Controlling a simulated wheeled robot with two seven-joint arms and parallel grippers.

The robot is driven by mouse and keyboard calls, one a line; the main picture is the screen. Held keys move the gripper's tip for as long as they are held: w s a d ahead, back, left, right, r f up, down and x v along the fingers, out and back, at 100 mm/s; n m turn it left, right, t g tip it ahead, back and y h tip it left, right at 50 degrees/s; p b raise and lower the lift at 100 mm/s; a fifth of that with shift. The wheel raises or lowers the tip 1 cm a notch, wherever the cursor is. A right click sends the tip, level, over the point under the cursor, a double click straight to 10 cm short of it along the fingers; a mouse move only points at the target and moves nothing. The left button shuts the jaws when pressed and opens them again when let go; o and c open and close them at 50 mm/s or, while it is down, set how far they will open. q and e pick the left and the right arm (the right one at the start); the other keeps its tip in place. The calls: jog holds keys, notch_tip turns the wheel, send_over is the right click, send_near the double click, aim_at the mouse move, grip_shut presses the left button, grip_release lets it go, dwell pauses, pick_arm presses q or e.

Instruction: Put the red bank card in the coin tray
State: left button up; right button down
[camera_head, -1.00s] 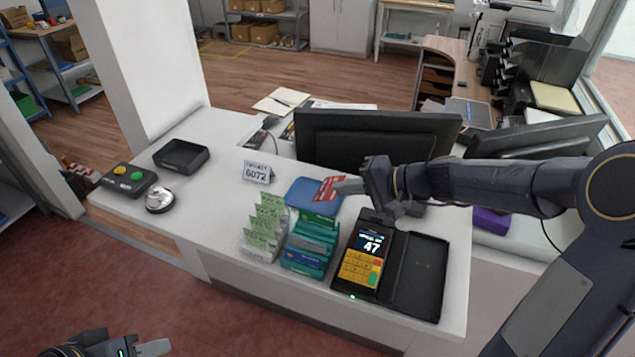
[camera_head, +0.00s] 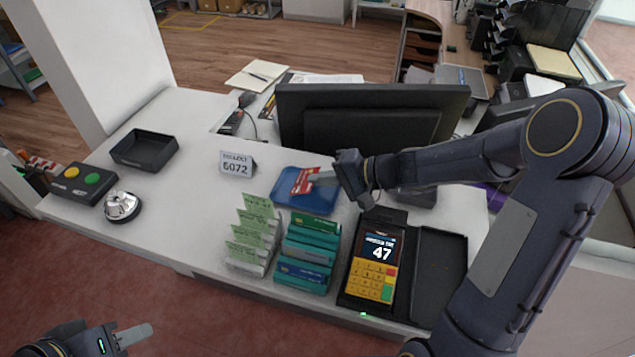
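The red bank card (camera_head: 303,181) is in my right gripper (camera_head: 321,178), which is shut on its right end. The card is tilted and overlaps the blue tray (camera_head: 318,204) in the picture; I cannot tell whether it touches it. The shallow blue tray lies on the white counter in front of the monitor. A black open tray (camera_head: 144,152) stands empty at the counter's left. Which of the two is the coin tray is not marked. My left gripper (camera_head: 143,335) is at the bottom left, away from the counter; its finger opening is not clear.
Green slip holders (camera_head: 253,236), a teal card rack (camera_head: 307,252) and a card terminal (camera_head: 373,263) stand along the counter front. A number sign (camera_head: 237,164), a bell (camera_head: 122,206) and a button box (camera_head: 82,184) are to the left. The monitor (camera_head: 372,120) stands behind.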

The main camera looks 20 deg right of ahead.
jog(key=shift+s+f, duration=0.1)
jog(key=shift+f, duration=0.65)
jog(key=shift+s+r, duration=0.35)
jog(key=shift+s, duration=0.05)
jog(key=shift+w+f, duration=0.2)
jog(key=shift+f, duration=0.05)
jog(key=c, duration=2)
grip_release()
jog(key=shift+s+r, duration=0.1)
jog(key=shift+r, duration=0.05)
pick_arm(q)
jog(key=shift+s+f, duration=0.35)
jog(key=shift+f, duration=0.1)
pick_arm(e)
jog(key=shift+r, duration=0.1)
pick_arm(q)
jog(key=shift+f+b, duration=0.45)
jog(key=shift+b, duration=0.1)
pick_arm(e)
jog(key=v, duration=1.2)
pick_arm(q)
jog(key=shift+d, duration=0.1)
pick_arm(e)
jog(key=shift+s+d, duration=0.1)
jog(key=shift+d, duration=0.05)
